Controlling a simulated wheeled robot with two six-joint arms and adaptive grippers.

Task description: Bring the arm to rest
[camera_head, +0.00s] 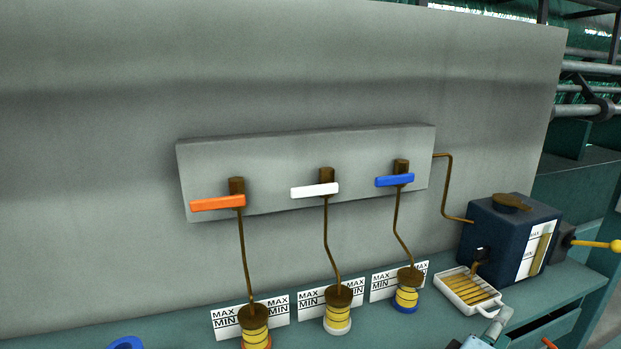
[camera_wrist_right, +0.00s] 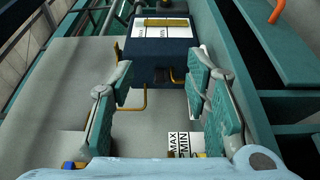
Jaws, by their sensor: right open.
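My right gripper (camera_head: 492,328) shows only in part at the bottom edge of the head view, just below the small white tray (camera_head: 483,305). In the right wrist view my right gripper (camera_wrist_right: 160,82) has its two teal-padded fingers wide apart with nothing between them. Beyond the fingers stands the dark blue reservoir box (camera_wrist_right: 150,65), which also shows in the head view (camera_head: 492,242). My left gripper is in neither view.
A grey manifold (camera_head: 290,165) on the panel carries orange (camera_head: 218,203), white (camera_head: 315,190) and blue (camera_head: 394,181) levers. Brown pipes lead down to three yellow cups (camera_head: 257,337) beside MAX/MIN cards. A yellow knob (camera_head: 615,246) sticks out at right. A blue object (camera_head: 126,343) is cut off below.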

